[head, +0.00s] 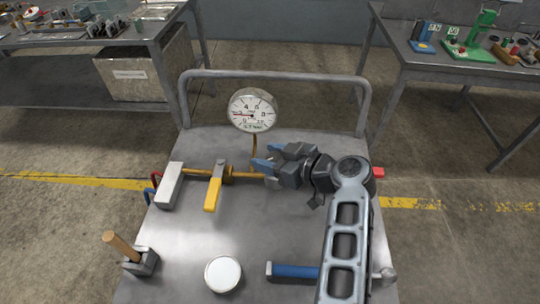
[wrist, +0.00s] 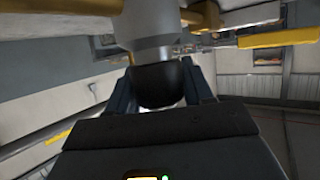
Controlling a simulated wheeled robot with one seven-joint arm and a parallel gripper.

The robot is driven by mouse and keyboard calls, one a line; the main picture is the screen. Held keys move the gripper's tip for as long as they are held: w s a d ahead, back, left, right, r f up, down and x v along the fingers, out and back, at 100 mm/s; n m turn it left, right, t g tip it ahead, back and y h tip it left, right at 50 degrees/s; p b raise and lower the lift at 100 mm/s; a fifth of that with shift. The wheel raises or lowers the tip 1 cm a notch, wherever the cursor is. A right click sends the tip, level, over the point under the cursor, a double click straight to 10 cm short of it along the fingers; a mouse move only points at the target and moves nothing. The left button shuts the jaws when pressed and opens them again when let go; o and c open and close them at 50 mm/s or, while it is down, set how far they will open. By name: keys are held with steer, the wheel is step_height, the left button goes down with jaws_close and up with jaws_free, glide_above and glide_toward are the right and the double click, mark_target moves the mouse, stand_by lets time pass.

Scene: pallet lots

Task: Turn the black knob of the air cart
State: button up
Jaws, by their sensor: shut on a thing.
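The air cart (head: 195,255) is a grey metal cart with a tubular rail at its far side. A white round gauge (head: 252,110) stands on a brass pipe (head: 244,174), and a yellow lever (head: 213,194) sits on the pipe to the left. My gripper (head: 268,157) reaches in from the right to the pipe's right part, below the gauge. In the wrist view the black knob (wrist: 158,84) sits between my two fingers, under a grey cylindrical body (wrist: 150,30). My gripper is shut on it. In the head view the fingers hide the knob.
On the cart stand a grey block (head: 170,187), a wooden-handled tool in a holder (head: 121,246), a white round lid (head: 223,274) and a blue-handled item (head: 296,271). Workbenches with goods stand behind at left (head: 80,42) and right (head: 425,66). Floor between them is free.

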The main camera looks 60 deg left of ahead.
steer(key=shift+m+t, duration=0.3)
steer(key=shift+t, duration=0.2)
